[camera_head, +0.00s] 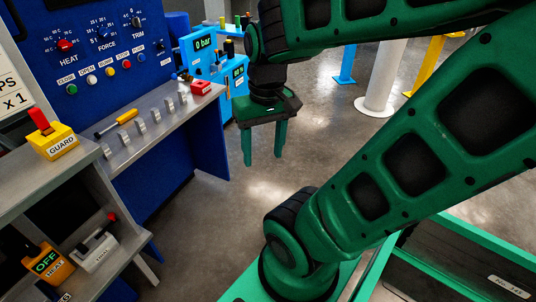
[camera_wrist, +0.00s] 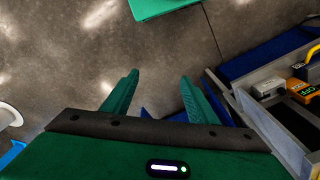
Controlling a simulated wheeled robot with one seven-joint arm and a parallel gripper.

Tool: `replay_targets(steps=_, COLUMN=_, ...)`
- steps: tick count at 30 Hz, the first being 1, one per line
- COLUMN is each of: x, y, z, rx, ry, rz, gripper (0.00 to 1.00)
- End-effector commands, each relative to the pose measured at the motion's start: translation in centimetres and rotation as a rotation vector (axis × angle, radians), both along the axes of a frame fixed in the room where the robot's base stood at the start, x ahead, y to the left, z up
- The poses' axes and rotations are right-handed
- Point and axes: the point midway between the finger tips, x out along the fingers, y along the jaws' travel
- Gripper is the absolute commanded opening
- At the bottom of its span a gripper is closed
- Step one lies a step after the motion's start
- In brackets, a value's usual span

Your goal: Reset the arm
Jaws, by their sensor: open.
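My gripper (camera_head: 263,158) hangs fingers-down over the open floor, at the end of my green arm, to the right of the blue console's shelf. Its two green fingers are apart with nothing between them. In the wrist view my gripper (camera_wrist: 158,95) is also open and empty, with bare concrete floor beyond its fingertips. My arm covers much of the right side of the head view.
A blue console (camera_head: 75,85) with knobs and buttons stands at left, above a grey shelf (camera_head: 130,150) holding a yellow-handled screwdriver (camera_head: 126,117) and a red block (camera_head: 201,88). A yellow GUARD switch (camera_head: 58,143) and orange switch box (camera_head: 47,263) are nearer. White (camera_head: 381,85) and yellow posts (camera_head: 430,62) stand behind.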

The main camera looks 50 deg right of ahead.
Motion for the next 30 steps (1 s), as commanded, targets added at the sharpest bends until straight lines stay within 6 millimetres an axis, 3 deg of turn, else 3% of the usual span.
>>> replay_targets(steps=3, x=-2.5, y=-0.6, z=-0.4, rx=0.016, ry=0.047, rz=-0.085, gripper=0.53)
replay_targets(steps=6, x=-3.1, y=-0.7, z=-0.5, rx=0.019, ry=0.059, rz=-0.105, gripper=0.53)
replay_targets(steps=20, x=-3.1, y=-0.7, z=-0.5, rx=0.019, ry=0.059, rz=-0.102, gripper=0.53)
replay_targets(steps=21, x=-2.1, y=-0.7, z=-0.9, rx=0.019, ry=0.07, rz=-0.103, gripper=0.53)
replay_targets(steps=24, x=-1.7, y=-0.7, z=-1.0, rx=0.018, ry=0.075, rz=-0.102, gripper=0.53)
replay_targets(steps=27, x=-1.8, y=-0.7, z=-1.0, rx=0.018, ry=0.072, rz=-0.102, gripper=0.31)
replay_targets(steps=30, x=-1.8, y=-0.7, z=-1.0, rx=0.018, ry=0.072, rz=-0.102, gripper=0.31)
